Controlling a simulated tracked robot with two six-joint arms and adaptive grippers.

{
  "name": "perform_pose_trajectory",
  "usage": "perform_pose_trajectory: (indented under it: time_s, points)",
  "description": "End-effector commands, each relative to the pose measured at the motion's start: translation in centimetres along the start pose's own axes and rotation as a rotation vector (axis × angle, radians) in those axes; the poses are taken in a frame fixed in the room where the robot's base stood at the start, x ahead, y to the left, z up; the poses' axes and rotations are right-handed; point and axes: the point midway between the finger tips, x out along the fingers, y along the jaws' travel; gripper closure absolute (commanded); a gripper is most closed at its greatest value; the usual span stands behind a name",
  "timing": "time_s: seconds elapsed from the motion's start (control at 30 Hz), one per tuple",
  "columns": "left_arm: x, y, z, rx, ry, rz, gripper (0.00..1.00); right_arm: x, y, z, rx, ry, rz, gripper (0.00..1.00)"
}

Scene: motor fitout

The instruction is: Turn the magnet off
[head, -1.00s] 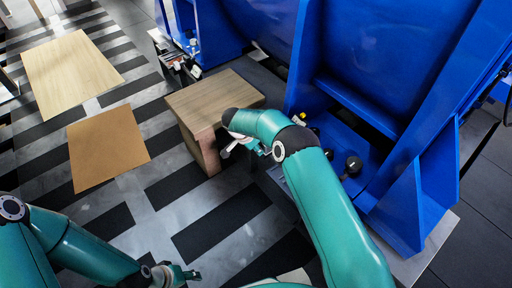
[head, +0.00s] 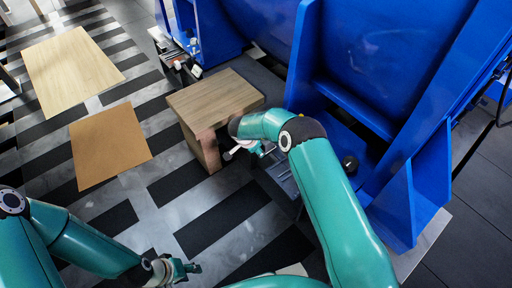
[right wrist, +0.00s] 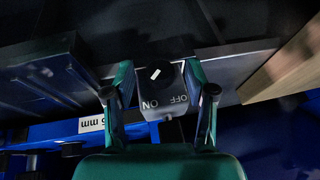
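A short white mark on the knob sits at a slant. My right gripper (right wrist: 157,72) is open, with one finger on each side of the knob. I cannot tell whether the fingers touch it. In the head view my right arm hides the switch, and its gripper (head: 258,149) is partly hidden beside the wooden block. My left gripper (head: 190,272) is low in the head view, away from the switch.
A wooden block (head: 215,97) stands just left of my right gripper. The large blue frame (head: 360,60) rises to the right, with a dark knob (head: 350,162) at its base. Flat tan boards (head: 108,145) lie on the striped floor, with clear floor between.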

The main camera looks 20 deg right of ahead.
Motion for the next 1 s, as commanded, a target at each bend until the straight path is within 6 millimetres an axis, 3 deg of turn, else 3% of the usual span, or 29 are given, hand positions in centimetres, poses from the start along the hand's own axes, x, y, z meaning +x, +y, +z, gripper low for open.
perform_pose_trajectory:
  time_s: [0.17,0.33,0.73,1.0]
  points:
    - [-0.1,0.0,0.0,0.0,0.0,0.0,0.6,-0.1,0.0,0.0,0.0,0.0,0.0,0.44]
    - [-0.1,0.0,0.0,0.0,0.0,0.0,0.6,-1.5,-0.1,-0.1,-0.001,0.001,-0.001,0.44]
    - [-0.1,0.0,0.0,0.0,0.0,0.0,0.6,-9.1,-0.1,0.0,-0.001,0.0,-0.003,0.44]
    - [0.0,0.0,0.0,0.0,0.0,0.0,0.6,-11.7,0.0,0.0,0.0,0.0,0.0,0.44]
